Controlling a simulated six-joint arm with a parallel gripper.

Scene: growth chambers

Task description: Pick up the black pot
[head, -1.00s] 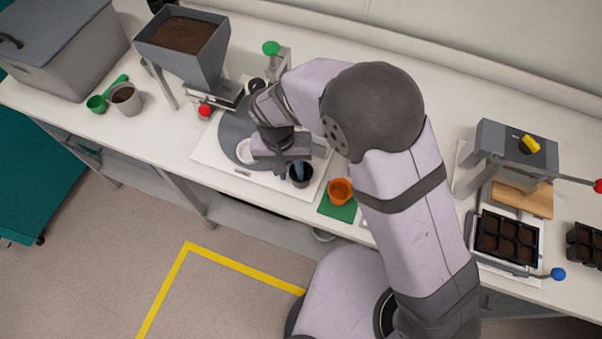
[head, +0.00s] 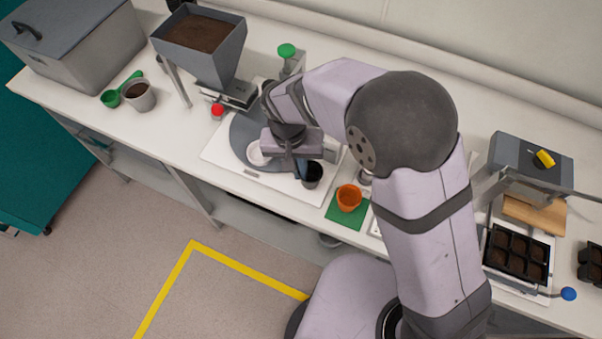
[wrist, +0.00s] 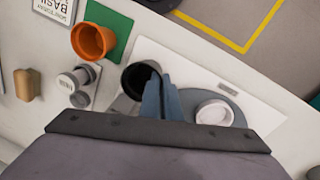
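One finger is inside the pot and the other just outside, so the fingers look shut on the wall. The pot looks upright. Its lower part and base are partly hidden, so I cannot tell whether it touches the surface below.
An orange pot (head: 348,198) stands on a green mat (head: 335,217) to the right. A white round cup (wrist: 214,113) sits on the grey plate beside the fingers. A soil hopper (head: 200,45) rises behind to the left. A press with a black cell tray (head: 517,250) stands at the right.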

